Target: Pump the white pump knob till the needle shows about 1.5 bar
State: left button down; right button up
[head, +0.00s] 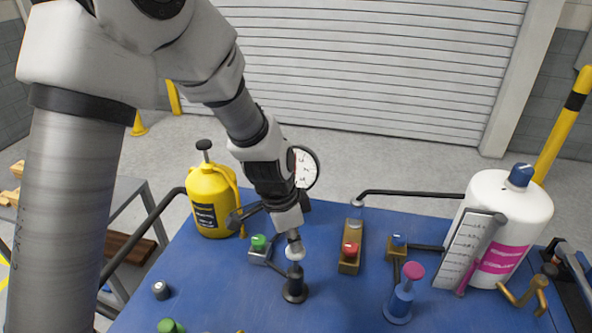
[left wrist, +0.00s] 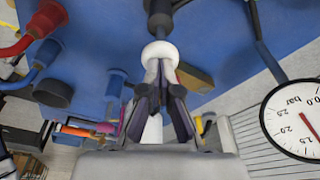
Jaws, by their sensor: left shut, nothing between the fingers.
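The white pump knob (head: 295,252) sits on top of a black pump (head: 295,287) on the blue bench. My left gripper (head: 293,236) points down at the knob from above, its fingers closed together and empty. In the left wrist view the fingertips (left wrist: 160,66) are at the white knob (left wrist: 159,49); they look to be touching it, though a small gap cannot be ruled out. The gauge (head: 307,168) is partly behind my left arm. In the left wrist view the gauge (left wrist: 298,112) is cut by the right edge; its red needle shows but the exact reading is unclear.
On the blue bench (head: 225,283) stand a yellow sprayer bottle (head: 212,205), a green button (head: 259,242), a red button (head: 350,250), a pink-topped blue knob (head: 413,271) and a white coolant bottle (head: 511,220). A shutter door is behind. Bare bench lies left of the pump.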

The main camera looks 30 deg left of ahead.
pick_arm(q)
notch_tip(320, 180, down, 4)
jog(key=b, duration=0.2)
jog(key=shift+r+b, duration=0.15)
jog(key=shift+b, duration=0.2)
jog(key=shift+r+p, duration=1.85)
jog(key=shift+r, duration=0.3)
notch_tip(320, 180, up, 6)
jog(key=p, duration=0.5)
jog(key=shift+r, duration=0.15)
jog(key=shift+f, duration=0.2)
